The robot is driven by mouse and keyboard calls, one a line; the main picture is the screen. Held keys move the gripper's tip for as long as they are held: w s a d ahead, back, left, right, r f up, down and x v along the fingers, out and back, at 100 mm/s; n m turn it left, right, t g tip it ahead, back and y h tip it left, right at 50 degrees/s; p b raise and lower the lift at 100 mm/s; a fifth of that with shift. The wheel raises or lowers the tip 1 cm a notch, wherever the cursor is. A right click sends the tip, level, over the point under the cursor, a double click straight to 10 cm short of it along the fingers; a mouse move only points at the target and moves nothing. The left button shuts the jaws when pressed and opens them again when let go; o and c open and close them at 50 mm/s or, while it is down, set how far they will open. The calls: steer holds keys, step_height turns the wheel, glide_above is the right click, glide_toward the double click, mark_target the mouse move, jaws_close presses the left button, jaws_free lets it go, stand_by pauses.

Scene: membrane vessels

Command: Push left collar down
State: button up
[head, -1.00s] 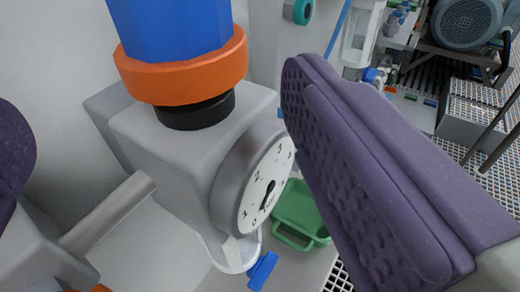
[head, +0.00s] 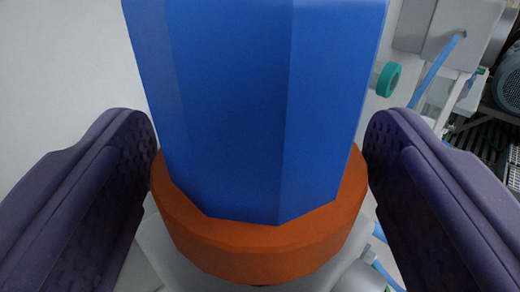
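A thick orange collar (head: 262,252) rings the lower end of a blue faceted handle (head: 235,100) in the middle of the view. My gripper (head: 260,150) has its two purple textured fingers wide apart, one on each side of the collar and handle. Their inner faces lie close to the collar's left and right edges. I cannot tell whether they touch it. The black neck below the collar and the dial on the valve body are hidden.
Part of the pale valve body (head: 350,277) shows below the collar. A teal ring (head: 388,79) is on the wall at right, near a blue tube (head: 437,68). A motor (head: 508,85) stands at the far right edge.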

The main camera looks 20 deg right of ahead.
steer(key=c, duration=1.2)
steer(key=shift+o, duration=0.2)
steer(key=shift+f+b, duration=0.8)
steer(key=shift+b, duration=0.25)
steer(key=o, duration=1.5)
steer(key=shift+r, duration=0.1)
steer(key=shift+s, duration=0.15)
steer(key=p+v, duration=0.1)
steer(key=v, duration=0.6)
steer(key=shift+s, duration=0.25)
steer(key=shift+a, duration=0.1)
